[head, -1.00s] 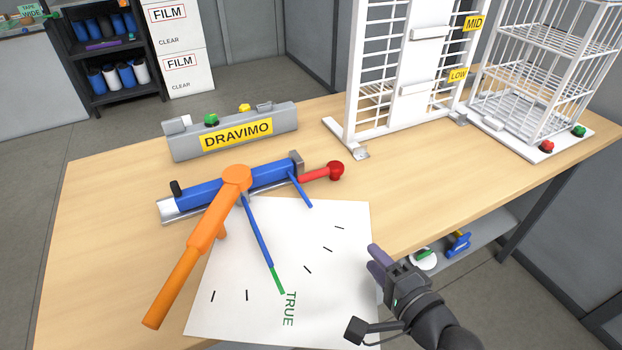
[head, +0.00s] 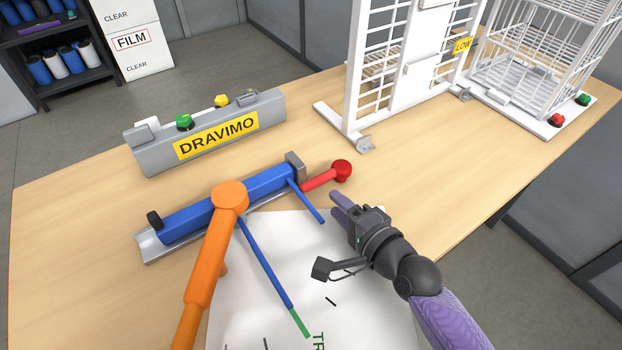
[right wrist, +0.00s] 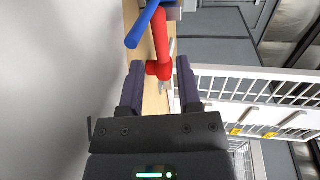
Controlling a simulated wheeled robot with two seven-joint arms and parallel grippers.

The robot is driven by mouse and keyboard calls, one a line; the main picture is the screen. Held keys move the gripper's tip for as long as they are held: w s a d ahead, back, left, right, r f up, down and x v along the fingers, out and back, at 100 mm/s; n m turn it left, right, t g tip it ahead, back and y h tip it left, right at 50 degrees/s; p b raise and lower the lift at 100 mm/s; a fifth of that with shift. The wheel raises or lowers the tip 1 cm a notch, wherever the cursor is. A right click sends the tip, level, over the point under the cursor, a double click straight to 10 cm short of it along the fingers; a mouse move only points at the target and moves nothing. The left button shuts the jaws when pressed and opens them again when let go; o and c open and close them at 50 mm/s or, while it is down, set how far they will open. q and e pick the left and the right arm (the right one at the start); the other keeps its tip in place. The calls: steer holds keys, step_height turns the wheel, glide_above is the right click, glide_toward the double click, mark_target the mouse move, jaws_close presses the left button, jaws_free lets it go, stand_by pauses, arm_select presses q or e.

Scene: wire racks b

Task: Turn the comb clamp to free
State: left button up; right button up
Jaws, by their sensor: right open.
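The clamp is probably the red lever with a round red knob (head: 342,171) at the right end of the blue bar (head: 190,218); no label confirms this. The lever points right. My right gripper (head: 338,208) is open and empty, just in front of and below the knob in the head view. In the right wrist view the red knob (right wrist: 160,70) shows between the tips of my open fingers (right wrist: 159,78); I cannot tell how far ahead it is. My left gripper is not in view.
A large orange handle (head: 213,260) and a thin blue arm with a green tip (head: 300,322) extend over a white marked sheet (head: 270,290). A grey DRAVIMO box (head: 150,155) stands behind. White wire racks (head: 352,100) stand at the back right. Wooden tabletop is clear right of the knob.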

mark_target(316, 186)
steer(key=b+x, duration=0.2)
steer(key=x, duration=0.4)
steer(key=shift+w+a+f, duration=0.15)
steer(key=shift+w+f, duration=0.05)
steer(key=shift+w+a, duration=0.25)
steer(key=shift+w, duration=0.1)
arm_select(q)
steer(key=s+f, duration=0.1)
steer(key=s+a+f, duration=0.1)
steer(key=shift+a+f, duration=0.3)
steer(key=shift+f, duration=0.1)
arm_select(e)
steer(key=shift+c, duration=0.3)
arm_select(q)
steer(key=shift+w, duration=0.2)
arm_select(e)
jaws_close()
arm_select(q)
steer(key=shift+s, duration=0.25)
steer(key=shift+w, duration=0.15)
